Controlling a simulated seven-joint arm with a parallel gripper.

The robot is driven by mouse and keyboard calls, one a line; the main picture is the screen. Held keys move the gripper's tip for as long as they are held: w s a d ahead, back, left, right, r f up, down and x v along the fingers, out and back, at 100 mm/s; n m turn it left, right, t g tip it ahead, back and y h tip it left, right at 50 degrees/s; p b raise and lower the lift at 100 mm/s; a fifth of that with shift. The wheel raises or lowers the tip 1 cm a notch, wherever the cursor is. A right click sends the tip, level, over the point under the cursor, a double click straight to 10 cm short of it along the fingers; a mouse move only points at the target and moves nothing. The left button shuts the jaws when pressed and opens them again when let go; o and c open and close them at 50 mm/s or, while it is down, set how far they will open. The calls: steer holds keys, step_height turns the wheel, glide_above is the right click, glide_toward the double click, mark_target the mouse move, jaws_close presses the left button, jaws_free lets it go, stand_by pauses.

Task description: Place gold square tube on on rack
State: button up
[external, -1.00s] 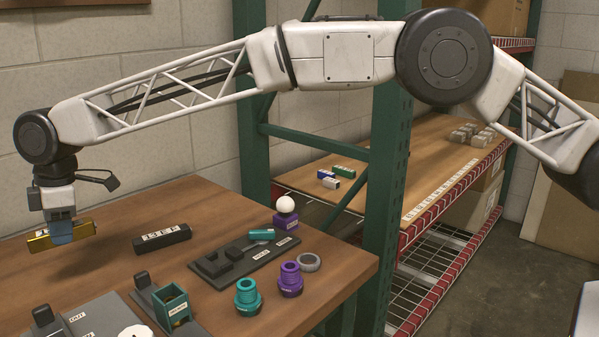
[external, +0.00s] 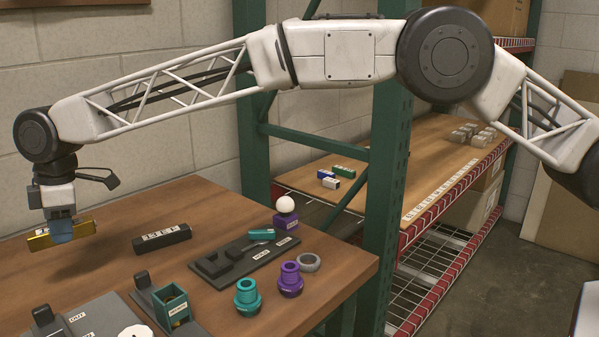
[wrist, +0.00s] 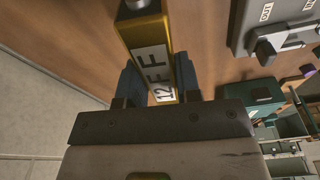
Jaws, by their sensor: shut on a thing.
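The gold square tube (external: 40,241) is held level above the wooden table at the far left of the external view. My gripper (external: 61,232) is shut around its middle. In the wrist view the gold tube (wrist: 151,50) runs between the two blue fingers of my gripper (wrist: 158,85), with a white label on its upper face. The rack (external: 428,200) has green posts, red-edged shelves and a wooden deck. It stands at the right, far from my gripper. A green block (external: 343,171), a blue-and-white block and several grey blocks (external: 466,134) lie on its deck.
A black labelled bar (external: 162,239) lies on the table right of the tube. Dark fixtures (external: 243,258), teal (external: 248,297) and purple (external: 290,279) round parts, a grey ring and a white ball on a purple block stand further right. A green rack post (external: 387,170) rises beside the table.

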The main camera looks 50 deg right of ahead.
steer(key=s+d+r+m, duration=0.4)
steer(key=s+d+r, duration=0.2)
steer(key=s+d, duration=0.5)
steer(key=s+d+r+m+t, duration=0.1)
steer(key=s+d+r+m, duration=0.3)
steer(key=s, duration=1.4)
steer(key=d+r, duration=0.3)
steer(key=d, duration=0.4)
steer(key=shift+s+d+r+h, duration=0.3)
steer(key=shift+d, duration=0.1)
steer(key=shift+n, duration=0.3)
steer(key=w+f, duration=0.3)
steer(key=f, duration=0.3)
steer(key=w+a+f, duration=0.1)
steer(key=w+f, duration=0.2)
steer(key=f, duration=0.3)
steer(key=w+a+f, duration=0.1)
steer(key=w+f, duration=0.3)
steer(key=f, duration=0.2)
steer(key=shift+f, duration=0.2)
steer(key=shift+a, duration=0.15)
steer(key=shift+w+a+f, duration=0.25)
steer(key=shift+w+a, duration=1.35)
steer(key=shift+w, duration=0.5)
steer(key=shift+w+a+f, duration=0.2)
steer(key=shift+w+a, duration=1.35)
steer(key=shift+w, duration=0.6)
steer(key=shift+w+a+f, duration=0.25)
steer(key=shift+w+a, duration=1.35)
steer(key=shift+w, duration=0.5)
